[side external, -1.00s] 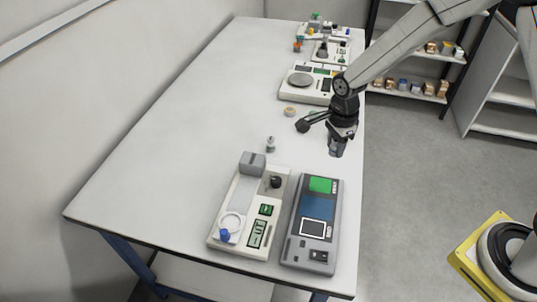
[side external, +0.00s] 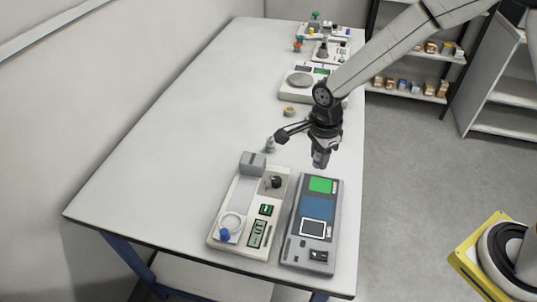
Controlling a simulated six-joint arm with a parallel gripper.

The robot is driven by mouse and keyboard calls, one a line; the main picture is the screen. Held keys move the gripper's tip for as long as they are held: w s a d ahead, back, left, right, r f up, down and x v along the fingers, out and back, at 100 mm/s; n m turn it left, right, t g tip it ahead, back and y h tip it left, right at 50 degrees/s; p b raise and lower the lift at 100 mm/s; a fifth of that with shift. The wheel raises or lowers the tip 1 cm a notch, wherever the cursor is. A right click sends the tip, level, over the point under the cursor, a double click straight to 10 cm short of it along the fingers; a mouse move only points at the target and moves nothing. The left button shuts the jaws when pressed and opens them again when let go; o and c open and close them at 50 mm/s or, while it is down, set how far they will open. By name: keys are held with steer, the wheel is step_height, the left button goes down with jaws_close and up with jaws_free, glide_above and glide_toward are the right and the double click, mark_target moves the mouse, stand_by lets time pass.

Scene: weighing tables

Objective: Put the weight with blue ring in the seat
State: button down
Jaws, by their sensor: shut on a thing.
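My gripper (side external: 321,152) points down, above the far end of the grey panel device. It is shut on a small grey weight (side external: 319,163) with a bluish tint. The ring around it is too small to make out clearly. On the white device (side external: 244,195) at the front, a pale round ring (side external: 232,221) lies near the front left, with a blue knob (side external: 225,235) beside it. A dark round fitting (side external: 276,182) is at its far right. I cannot tell which of these is the seat.
The grey device (side external: 318,225) with green and blue panels stands right of the white one. A small grey weight (side external: 269,146) stands behind them, close to my gripper's side part. A tan disc (side external: 290,111) and a white scale (side external: 297,83) are farther back. The table's left side is clear.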

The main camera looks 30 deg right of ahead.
steer(key=s+a+r, duration=0.1)
steer(key=s+a, duration=0.4)
steer(key=a, duration=0.2)
steer(key=s+a+r, duration=0.2)
steer(key=s+a, duration=0.2)
steer(key=a, duration=0.4)
steer(key=shift+s+a, duration=0.25)
steer(key=shift+s, duration=0.1)
glide_above(233, 224)
steer(key=s, duration=0.1)
steer(key=f, duration=0.8)
steer(key=shift+d, duration=0.25)
steer(key=shift+w+a+f, duration=0.3)
steer(key=shift+w+f, duration=0.15)
steer(key=shift+f, duration=0.2)
